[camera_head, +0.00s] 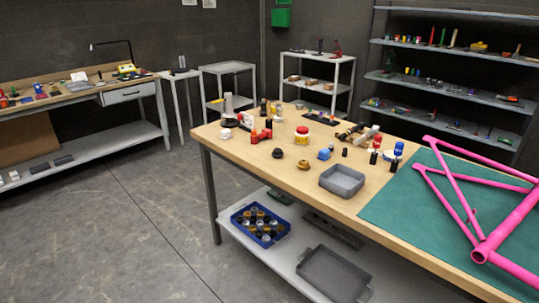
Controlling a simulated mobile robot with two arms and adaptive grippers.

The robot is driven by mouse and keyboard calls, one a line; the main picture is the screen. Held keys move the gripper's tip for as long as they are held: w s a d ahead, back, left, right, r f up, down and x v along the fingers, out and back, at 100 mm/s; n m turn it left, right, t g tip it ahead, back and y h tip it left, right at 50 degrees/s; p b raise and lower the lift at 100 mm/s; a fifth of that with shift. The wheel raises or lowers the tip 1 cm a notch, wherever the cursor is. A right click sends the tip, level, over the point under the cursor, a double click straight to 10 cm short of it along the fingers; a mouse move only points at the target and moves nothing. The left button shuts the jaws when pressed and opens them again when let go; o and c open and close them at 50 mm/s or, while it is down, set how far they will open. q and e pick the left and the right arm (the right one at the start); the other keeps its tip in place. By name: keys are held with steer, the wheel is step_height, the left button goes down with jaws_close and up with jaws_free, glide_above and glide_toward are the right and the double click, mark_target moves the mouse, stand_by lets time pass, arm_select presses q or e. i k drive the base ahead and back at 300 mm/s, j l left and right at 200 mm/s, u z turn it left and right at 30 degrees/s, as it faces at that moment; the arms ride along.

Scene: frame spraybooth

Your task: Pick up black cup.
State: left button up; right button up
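Several small dark objects stand on the wooden workbench (290,180), and I cannot tell for sure which is a black cup. A low round black object (277,153) sits near the bench's front left part. A small black cylinder (373,157) stands further right, near a blue-topped bottle (398,149). A smaller black piece (345,152) stands between them. Neither of my grippers shows in the head view.
A grey tray (342,182) stands on the bench, left of a green mat (415,210) with a pink frame (480,225). Under the bench, a shelf holds a blue crate (237,227) and a grey tray (331,272). Open floor (110,240) lies at left.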

mark_target(277, 153)
steer(key=i+u, duration=0.3)
steer(key=i, duration=0.25)
steer(key=i+u, duration=0.3)
steer(key=i, duration=0.25)
